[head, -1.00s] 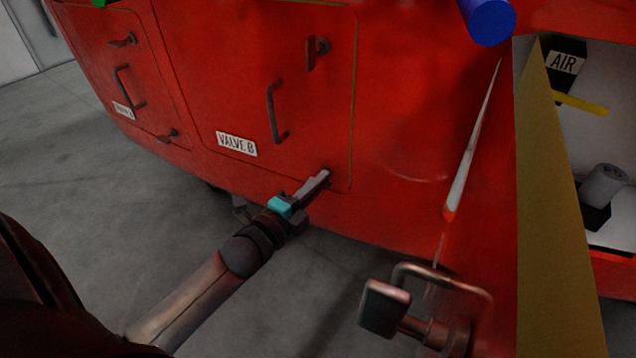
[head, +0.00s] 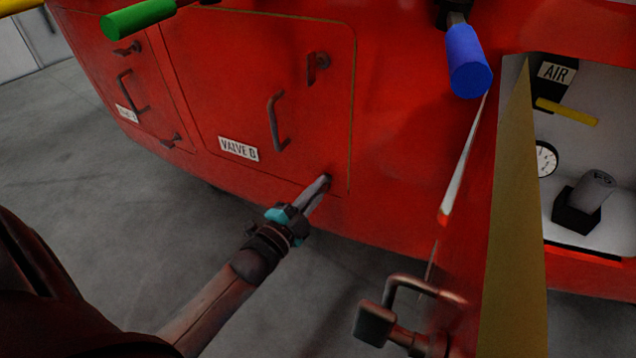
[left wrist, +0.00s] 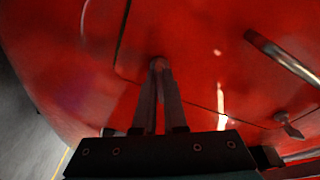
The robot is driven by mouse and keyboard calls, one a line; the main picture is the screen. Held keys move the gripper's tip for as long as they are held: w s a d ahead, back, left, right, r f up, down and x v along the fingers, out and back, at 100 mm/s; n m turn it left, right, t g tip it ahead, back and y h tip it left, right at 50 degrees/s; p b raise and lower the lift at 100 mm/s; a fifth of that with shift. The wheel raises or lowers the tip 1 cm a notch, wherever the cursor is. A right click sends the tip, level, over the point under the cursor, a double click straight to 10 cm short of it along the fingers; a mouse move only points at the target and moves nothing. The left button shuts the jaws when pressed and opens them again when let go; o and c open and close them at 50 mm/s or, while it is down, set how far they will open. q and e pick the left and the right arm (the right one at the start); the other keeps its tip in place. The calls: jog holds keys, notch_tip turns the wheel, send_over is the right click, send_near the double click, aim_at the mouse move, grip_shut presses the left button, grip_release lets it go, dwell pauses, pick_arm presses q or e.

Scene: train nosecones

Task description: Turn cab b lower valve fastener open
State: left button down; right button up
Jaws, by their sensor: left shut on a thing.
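The red panel labelled VALVE B (head: 238,149) is on the train's side in the head view, closed against the body. Its lower fastener (head: 328,176) is at the panel's lower right corner, mostly hidden by my left gripper (head: 323,182). The left gripper's fingers are shut on this fastener and reach it from below. In the left wrist view the two fingers (left wrist: 158,68) come together at the fastener (left wrist: 157,60), of which only a small part shows. The upper fastener (head: 318,65) sits upright near the panel's upper right. My right gripper is not in view.
The panel's curved handle (head: 275,122) is above my left gripper. Green (head: 138,18) and blue (head: 467,62) handles hang at the top. An open bay with an AIR label (head: 555,73) is at right. A metal fitting (head: 385,318) juts out at lower right.

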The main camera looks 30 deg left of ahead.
pick_arm(q)
jog(key=n, duration=0.2)
jog(key=n+p, duration=0.1)
jog(key=n, duration=0.1)
jog(key=shift+r+t+y+p, duration=0.1)
jog(key=shift+t+y+p, duration=0.2)
jog(key=n+y+p, duration=0.1)
jog(key=n, duration=0.3)
jog(key=shift+n+y+p, duration=0.7)
jog(key=shift+n+p, duration=0.2)
jog(key=shift+n, duration=2.1)
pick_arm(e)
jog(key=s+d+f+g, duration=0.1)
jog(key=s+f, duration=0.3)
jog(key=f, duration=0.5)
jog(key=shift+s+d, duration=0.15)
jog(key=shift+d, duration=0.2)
pick_arm(q)
jog(key=c, duration=1)
grip_release()
